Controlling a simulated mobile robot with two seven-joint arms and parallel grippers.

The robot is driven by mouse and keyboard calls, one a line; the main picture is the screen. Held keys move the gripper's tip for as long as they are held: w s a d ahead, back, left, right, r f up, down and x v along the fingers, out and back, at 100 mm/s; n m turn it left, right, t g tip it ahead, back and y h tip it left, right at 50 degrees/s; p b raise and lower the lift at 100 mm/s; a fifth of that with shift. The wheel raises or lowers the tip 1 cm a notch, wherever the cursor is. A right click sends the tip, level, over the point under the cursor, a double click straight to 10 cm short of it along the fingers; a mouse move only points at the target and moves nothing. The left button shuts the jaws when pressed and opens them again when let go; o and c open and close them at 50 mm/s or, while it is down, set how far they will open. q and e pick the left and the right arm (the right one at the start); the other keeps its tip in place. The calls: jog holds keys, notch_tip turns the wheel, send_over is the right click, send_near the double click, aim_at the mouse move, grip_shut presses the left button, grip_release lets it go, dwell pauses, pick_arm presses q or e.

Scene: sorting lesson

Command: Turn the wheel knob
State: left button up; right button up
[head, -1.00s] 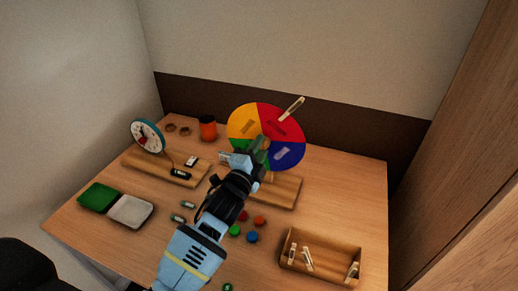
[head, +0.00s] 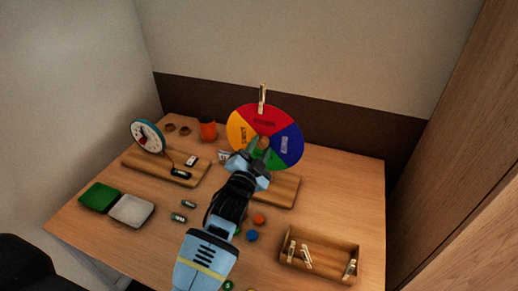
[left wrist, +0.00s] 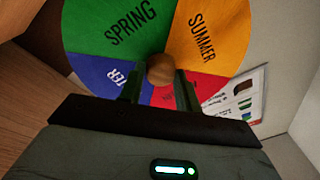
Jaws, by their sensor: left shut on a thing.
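The season wheel (head: 285,146) stands upright on a wooden base at the back of the table. In the head view its red sector is at the top, blue at right, yellow at left, green at the bottom, partly hidden. A clothespin (head: 262,98) is clipped to the rim at the red sector. The round wooden knob (left wrist: 160,70) is at the wheel's centre. My left gripper (head: 259,151) is shut on the knob, with one finger on each side of it in the left wrist view. SPRING and SUMMER are readable there. My right gripper is not in view.
A wooden box (head: 318,267) with several clothespins is at front right. Colored counters lie near my left arm.

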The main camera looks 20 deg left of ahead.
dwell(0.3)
pick_arm(q)
jog(key=o, duration=1)
jog(key=s, duration=0.5)
jog(key=s+f, duration=0.1)
jog(key=s, duration=0.1)
jog(key=shift+s+a, duration=0.15)
jog(key=shift+s, duration=0.25)
